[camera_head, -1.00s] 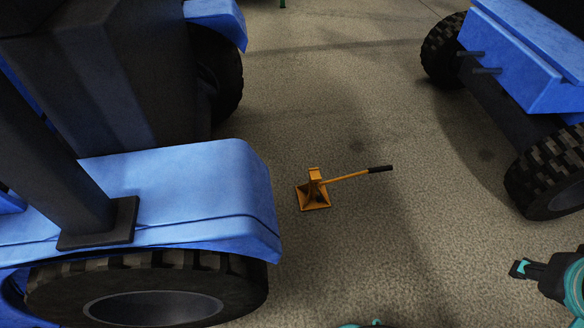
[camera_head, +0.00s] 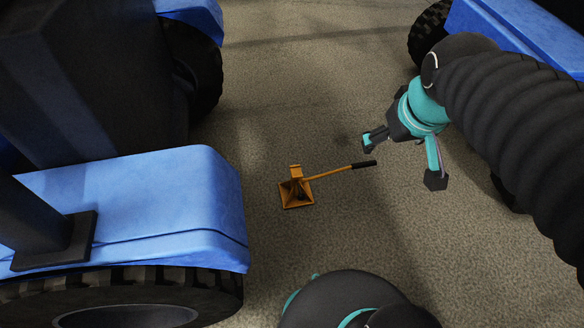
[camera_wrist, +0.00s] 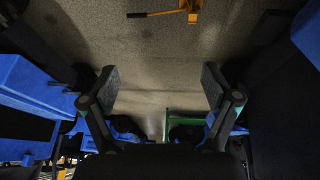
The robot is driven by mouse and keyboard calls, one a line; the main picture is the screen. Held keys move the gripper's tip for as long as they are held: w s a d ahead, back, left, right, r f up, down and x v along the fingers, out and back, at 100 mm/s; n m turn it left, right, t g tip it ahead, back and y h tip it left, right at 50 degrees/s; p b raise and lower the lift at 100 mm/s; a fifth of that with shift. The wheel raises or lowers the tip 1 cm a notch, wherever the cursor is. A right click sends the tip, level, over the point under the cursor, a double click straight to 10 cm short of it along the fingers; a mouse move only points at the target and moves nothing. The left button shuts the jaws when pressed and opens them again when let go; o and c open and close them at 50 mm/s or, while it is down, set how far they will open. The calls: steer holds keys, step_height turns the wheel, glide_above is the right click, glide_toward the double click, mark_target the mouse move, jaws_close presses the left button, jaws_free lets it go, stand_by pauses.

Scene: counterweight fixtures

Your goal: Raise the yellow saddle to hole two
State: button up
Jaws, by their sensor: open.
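A yellow-orange jack-like stand stands upright on the floor, with a flared base (camera_head: 297,196) and a small saddle (camera_head: 296,168) on top. Its lever (camera_head: 328,174) slants up to the right and ends in a black grip (camera_head: 364,164). My gripper (camera_head: 404,160) is open and empty. In the head view its fingers lie just right of the black grip, apart from it as far as I can tell. In the wrist view the open gripper (camera_wrist: 161,88) shows both fingers with bare floor between them. The black grip (camera_wrist: 137,15) is at the top edge there, where the stand is partly cut off. No holes can be made out.
A blue vehicle with a fender (camera_head: 130,205) and large tyre stands left of the stand. Another blue vehicle (camera_head: 520,30) is at the upper right, partly behind my arm. A green frame (camera_wrist: 190,117) shows in the wrist view. The floor (camera_head: 270,110) around the stand is clear.

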steer(key=w+a+f+n+g, duration=0.1)
steer(key=w+a+f+n, duration=0.15)
steer(key=w, duration=0.45)
steer(key=w+a+f+n+g, duration=0.1)
steer(key=w+a+f+n, duration=0.15)
steer(key=w, duration=0.35)
steer(key=n+g, duration=0.3)
steer(key=n, duration=1)
glide_above(296, 172)
step_height(296, 172, down, 33)
step_height(296, 172, down, 13)
steer(key=shift+f+p, duration=0.1)
steer(key=shift+p, duration=0.35)
